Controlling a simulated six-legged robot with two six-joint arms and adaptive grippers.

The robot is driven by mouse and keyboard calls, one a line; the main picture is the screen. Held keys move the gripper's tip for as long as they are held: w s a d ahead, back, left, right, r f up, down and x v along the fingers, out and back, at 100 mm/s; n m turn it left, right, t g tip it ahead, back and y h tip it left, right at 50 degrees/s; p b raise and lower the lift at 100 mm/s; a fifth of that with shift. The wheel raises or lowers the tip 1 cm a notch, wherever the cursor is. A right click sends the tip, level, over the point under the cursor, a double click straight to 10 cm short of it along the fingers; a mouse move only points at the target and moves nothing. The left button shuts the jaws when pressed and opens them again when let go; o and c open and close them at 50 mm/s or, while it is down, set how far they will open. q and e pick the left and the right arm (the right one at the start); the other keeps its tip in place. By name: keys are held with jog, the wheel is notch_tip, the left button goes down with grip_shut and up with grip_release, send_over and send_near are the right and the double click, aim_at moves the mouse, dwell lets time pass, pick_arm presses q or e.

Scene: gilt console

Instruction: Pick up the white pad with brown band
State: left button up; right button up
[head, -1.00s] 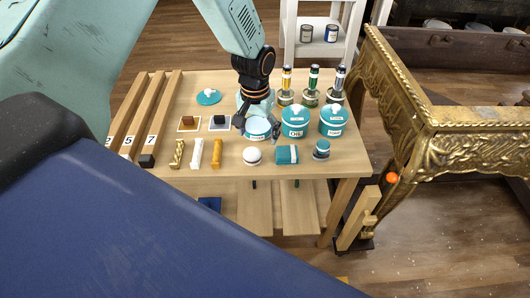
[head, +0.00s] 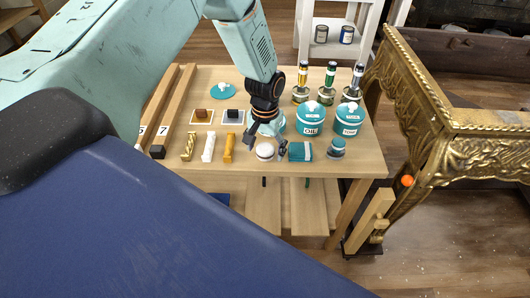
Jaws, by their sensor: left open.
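The white pad with brown band (head: 265,152) is a small round pad near the front edge of the wooden table (head: 330,168). My left gripper (head: 266,144) points down with its fingers spread, just behind and above the pad. One fingertip is at the pad's left and the other reaches toward its right. I cannot tell whether they touch it. The gripper holds nothing. My right gripper is out of view.
A teal pad (head: 300,151) and a teal-grey pad (head: 337,148) stand to the right. Teal lidded jars (head: 310,120) are close behind. A gold block (head: 228,147) and other small blocks are to the left. A gilt console (head: 450,150) stands at right.

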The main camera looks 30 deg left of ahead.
aim_at(265, 148)
pick_arm(q)
jog(key=shift+d, duration=0.1)
jog(key=shift+c, duration=1)
jog(key=c, duration=0.8)
jog(key=shift+c, duration=0.2)
jog(key=shift+r, duration=0.1)
jog(key=shift+r, duration=0.2)
notch_tip(265, 148, up, 9)
jog(key=p, duration=0.2)
jog(key=shift+f+p, duration=0.2)
jog(key=shift+p, duration=0.1)
jog(key=shift+r, duration=0.45)
